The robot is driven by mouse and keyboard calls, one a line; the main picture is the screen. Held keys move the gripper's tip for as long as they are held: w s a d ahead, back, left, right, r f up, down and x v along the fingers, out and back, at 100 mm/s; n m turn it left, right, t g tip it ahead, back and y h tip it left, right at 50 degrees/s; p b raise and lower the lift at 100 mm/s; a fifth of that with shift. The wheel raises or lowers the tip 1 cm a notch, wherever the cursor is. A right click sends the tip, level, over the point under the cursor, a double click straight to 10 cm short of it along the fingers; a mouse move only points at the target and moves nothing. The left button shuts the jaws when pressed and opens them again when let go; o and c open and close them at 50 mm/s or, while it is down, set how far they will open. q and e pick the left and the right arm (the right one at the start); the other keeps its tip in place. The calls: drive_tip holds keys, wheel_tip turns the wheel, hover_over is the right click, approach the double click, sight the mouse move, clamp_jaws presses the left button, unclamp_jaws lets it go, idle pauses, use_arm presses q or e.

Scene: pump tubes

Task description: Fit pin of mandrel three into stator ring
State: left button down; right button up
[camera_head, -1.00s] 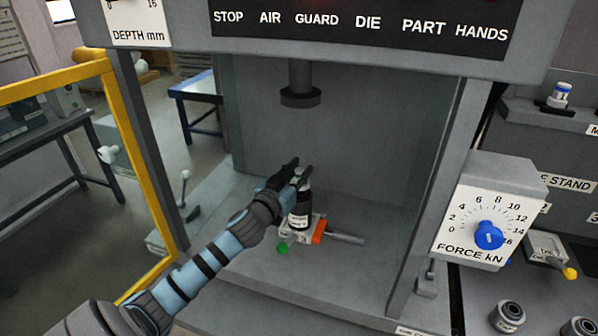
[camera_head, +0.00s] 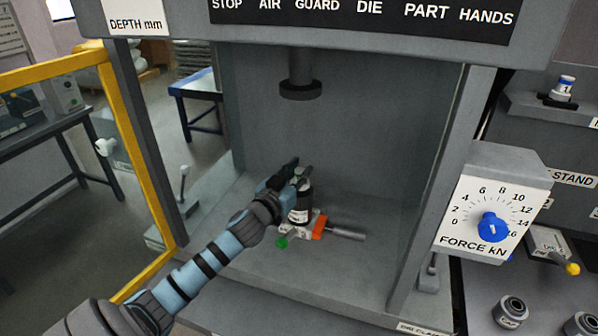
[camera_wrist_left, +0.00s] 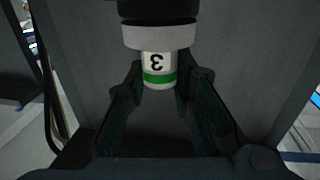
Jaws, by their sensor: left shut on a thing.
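Mandrel three (camera_wrist_left: 158,66) shows in the left wrist view as a white end with a green band and an inverted "3". It joins a wider pale collar, with a black part beyond it. My left gripper (camera_head: 292,172) is shut on the mandrel's end, and its fingers lie on both sides of it in the wrist view. In the head view, a dark cylinder with a white label (camera_head: 299,217) stands upright directly under the gripper, on a small fixture (camera_head: 302,233) in the press. I cannot make out the stator ring separately, or whether the pin is in it. My right gripper is not in view.
The press ram (camera_head: 300,88) hangs above the gripper. The fixture has an orange block (camera_head: 320,227), a green knob (camera_head: 282,242) and a grey rod (camera_head: 347,233). A press post (camera_head: 440,190) stands at right, and a yellow guard frame (camera_head: 140,165) at left. The press bed's right side is clear.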

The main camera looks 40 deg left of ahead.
use_arm(q)
drive_tip(key=shift+f, duration=0.15)
drive_tip(key=c, duration=1.3)
unclamp_jaws()
drive_tip(key=shift+s, duration=0.1)
drive_tip(key=s+d, duration=0.2)
drive_tip(key=s, duration=0.9)
drive_tip(key=shift+s+d, duration=0.15)
drive_tip(key=shift+s, duration=0.2)
